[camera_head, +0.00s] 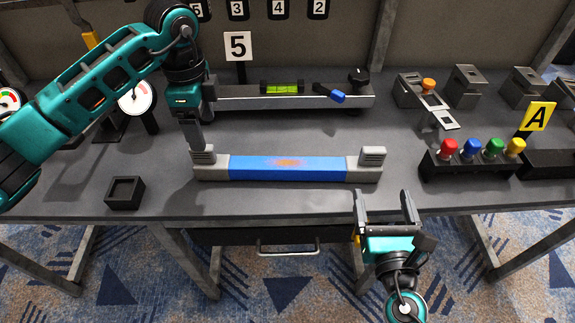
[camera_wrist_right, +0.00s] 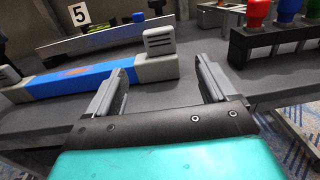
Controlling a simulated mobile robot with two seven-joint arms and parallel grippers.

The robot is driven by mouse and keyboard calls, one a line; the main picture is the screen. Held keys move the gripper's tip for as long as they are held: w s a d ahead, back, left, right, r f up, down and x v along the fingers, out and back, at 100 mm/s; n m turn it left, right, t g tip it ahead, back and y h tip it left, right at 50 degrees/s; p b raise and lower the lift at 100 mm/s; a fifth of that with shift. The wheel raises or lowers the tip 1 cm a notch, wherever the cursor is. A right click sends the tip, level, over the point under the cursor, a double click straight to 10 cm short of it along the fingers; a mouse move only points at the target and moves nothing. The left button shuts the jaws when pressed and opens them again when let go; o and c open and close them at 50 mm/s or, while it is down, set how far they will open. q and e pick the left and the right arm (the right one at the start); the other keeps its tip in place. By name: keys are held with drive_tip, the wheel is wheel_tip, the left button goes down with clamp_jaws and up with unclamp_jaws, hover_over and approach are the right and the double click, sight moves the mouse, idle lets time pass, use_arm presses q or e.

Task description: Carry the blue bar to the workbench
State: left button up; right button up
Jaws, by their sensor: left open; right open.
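The blue bar (camera_head: 287,168) lies level on the grey workbench (camera_head: 300,206), close to its front edge. It has grey end blocks with upright ribbed grips, the left one (camera_head: 203,155) and the right one (camera_head: 372,157). An orange patch marks its middle. My left gripper (camera_head: 198,145) points down at the left grip; I cannot tell whether it touches. My right gripper (camera_head: 384,200) is open and empty in front of the right end. In the right wrist view, the blue bar (camera_wrist_right: 72,75) and its right grip (camera_wrist_right: 158,45) show beyond the open fingers (camera_wrist_right: 165,85).
A grey beam (camera_head: 230,97) with a green level (camera_head: 282,87) and a blue-tipped lever lies behind the bar. A square black holder (camera_head: 124,193) stands left. A drawer handle (camera_head: 288,248) juts below.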

sight(213, 161)
use_arm(q)
wheel_tip(213, 161, down, 12)
drive_tip(key=shift+r, duration=0.2)
use_arm(e)
drive_tip(key=w, duration=1.1)
drive_tip(key=shift+w, duration=0.35)
use_arm(q)
drive_tip(key=c, duration=1.3)
use_arm(e)
drive_tip(key=c, duration=1.4)
use_arm(q)
clamp_jaws()
use_arm(e)
clamp_jaws()
use_arm(q)
drive_tip(key=shift+w+r, duration=0.1)
use_arm(e)
drive_tip(key=shift+r, duration=0.1)
